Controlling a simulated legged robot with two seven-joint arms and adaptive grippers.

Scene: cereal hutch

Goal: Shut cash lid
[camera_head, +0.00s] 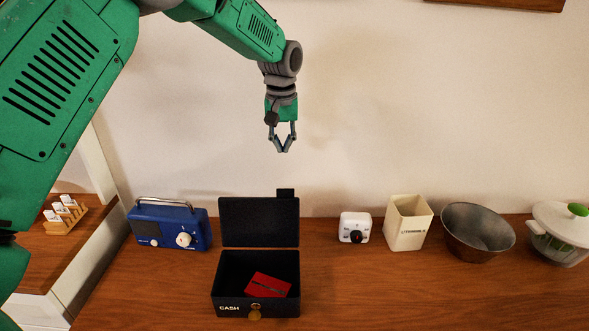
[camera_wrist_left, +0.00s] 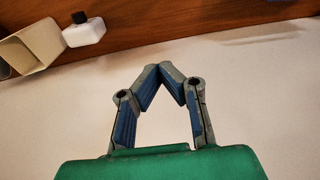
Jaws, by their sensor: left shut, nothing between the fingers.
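The black cash box (camera_head: 228,306) stands on the wooden counter with its lid (camera_head: 259,222) open, tipped up and back toward the wall. A red item (camera_head: 268,285) lies inside the box. The front carries the word CASH and a brass-coloured round piece. My left gripper (camera_head: 284,151) is shut and empty, pointing down, high above and behind the raised lid and apart from it. Its closed fingertips also show in the left wrist view (camera_wrist_left: 172,66). The cash box is not seen in the left wrist view. My right gripper is not in view.
A blue radio (camera_head: 170,226) stands left of the box. To the right are a white timer (camera_head: 354,228), a cream utensils holder (camera_head: 408,224), a metal bowl (camera_head: 477,232) and a white lidded bowl (camera_head: 560,235). The counter (camera_head: 380,290) right of the box is clear.

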